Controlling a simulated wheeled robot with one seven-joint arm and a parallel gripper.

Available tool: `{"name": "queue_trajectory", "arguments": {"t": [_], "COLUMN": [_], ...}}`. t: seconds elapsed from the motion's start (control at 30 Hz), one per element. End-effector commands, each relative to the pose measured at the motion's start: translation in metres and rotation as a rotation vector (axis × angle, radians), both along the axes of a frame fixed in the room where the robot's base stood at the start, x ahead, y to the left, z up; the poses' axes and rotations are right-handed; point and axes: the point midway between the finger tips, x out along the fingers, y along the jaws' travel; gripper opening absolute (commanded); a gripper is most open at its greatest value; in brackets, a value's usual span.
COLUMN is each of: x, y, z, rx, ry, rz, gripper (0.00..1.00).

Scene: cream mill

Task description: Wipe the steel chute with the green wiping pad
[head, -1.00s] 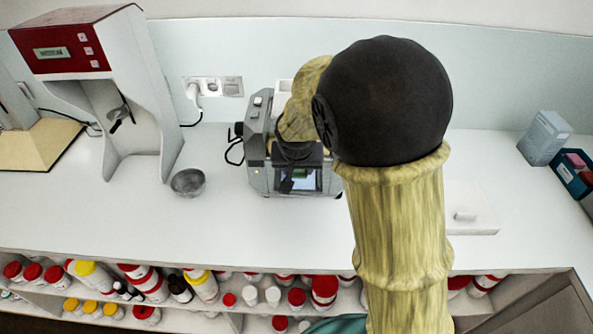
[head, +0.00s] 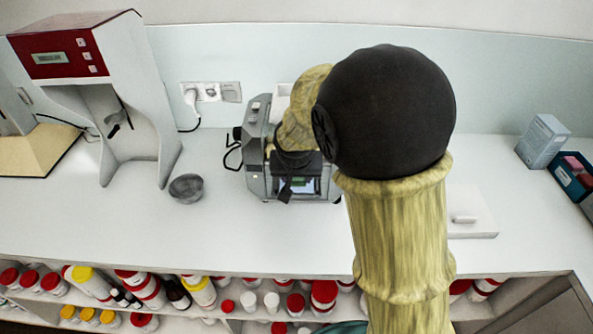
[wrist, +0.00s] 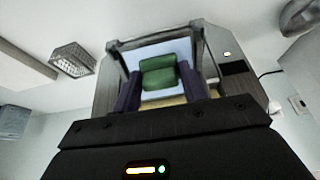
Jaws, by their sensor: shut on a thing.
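The green wiping pad (wrist: 159,73) is held between the two dark purple fingers of my gripper (wrist: 160,82) in the wrist view. The pad is in front of or inside the opening of a grey machine (wrist: 212,60). In the head view the grey machine (head: 257,150) stands on the counter, and my gripper (head: 298,184) is at its front, with a bit of green showing there. My arm hides the machine's right side. I cannot clearly make out the steel chute's surface, or whether the pad touches it.
A grey bowl (head: 186,189) stands left of the machine, and a red and white dispenser (head: 120,90) is farther left. A white board (head: 470,212) with a small white piece lies at right. A blue bin (head: 572,178) is at far right. Counter (head: 110,225) is clear in front.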

Motion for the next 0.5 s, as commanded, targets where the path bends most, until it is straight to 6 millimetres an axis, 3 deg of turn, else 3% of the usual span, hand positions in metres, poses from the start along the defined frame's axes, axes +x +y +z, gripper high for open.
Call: {"name": "queue_trajectory", "arguments": {"t": [0.2,0.5], "x": [-0.014,-0.014], "y": [0.001,-0.001], "z": [-0.006,-0.005], "rx": [0.002,0.0], "ry": [-0.001,-0.001], "rz": [0.001,-0.003], "gripper": [0.24,0.24]}}
